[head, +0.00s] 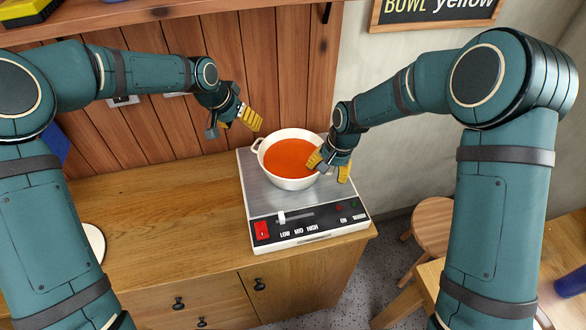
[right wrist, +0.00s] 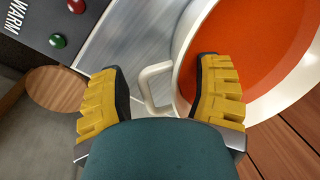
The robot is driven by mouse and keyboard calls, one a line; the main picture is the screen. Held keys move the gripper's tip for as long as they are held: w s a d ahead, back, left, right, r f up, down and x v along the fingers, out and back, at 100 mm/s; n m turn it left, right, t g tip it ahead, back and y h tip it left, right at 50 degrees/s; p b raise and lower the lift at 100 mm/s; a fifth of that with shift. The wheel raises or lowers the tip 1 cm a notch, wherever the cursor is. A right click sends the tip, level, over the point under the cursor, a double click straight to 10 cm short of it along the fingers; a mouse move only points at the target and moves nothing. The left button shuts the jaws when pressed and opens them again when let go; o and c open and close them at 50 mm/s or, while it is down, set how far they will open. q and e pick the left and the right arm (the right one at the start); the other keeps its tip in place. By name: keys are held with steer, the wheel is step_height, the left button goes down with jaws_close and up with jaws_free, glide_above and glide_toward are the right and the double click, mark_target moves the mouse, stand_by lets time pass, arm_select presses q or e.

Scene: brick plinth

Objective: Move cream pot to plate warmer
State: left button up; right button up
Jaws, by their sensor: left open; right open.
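The cream pot (head: 286,180), full of orange-red soup, stands on the metal top of the plate warmer (head: 256,212). The warmer has a red switch, a slider and small lights on its front panel. My right gripper (head: 329,170) is open at the pot's right side. In the right wrist view its yellow fingers (right wrist: 160,95) lie on either side of the pot's handle (right wrist: 150,88), one over the pot's rim, not closed on it. My left gripper (head: 230,124) is open and empty, above and left of the pot, apart from it.
The warmer sits on a wooden cabinet top (head: 170,215), clear to its left. A white round thing (head: 94,242) is partly hidden by my left arm. A wooden stool (head: 434,222) stands to the right. A plank wall (head: 160,125) rises behind.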

step_height(320, 180, up, 11)
steer(key=d, duration=0.2)
steer(key=shift+s, duration=0.45)
steer(key=shift+f, duration=0.1)
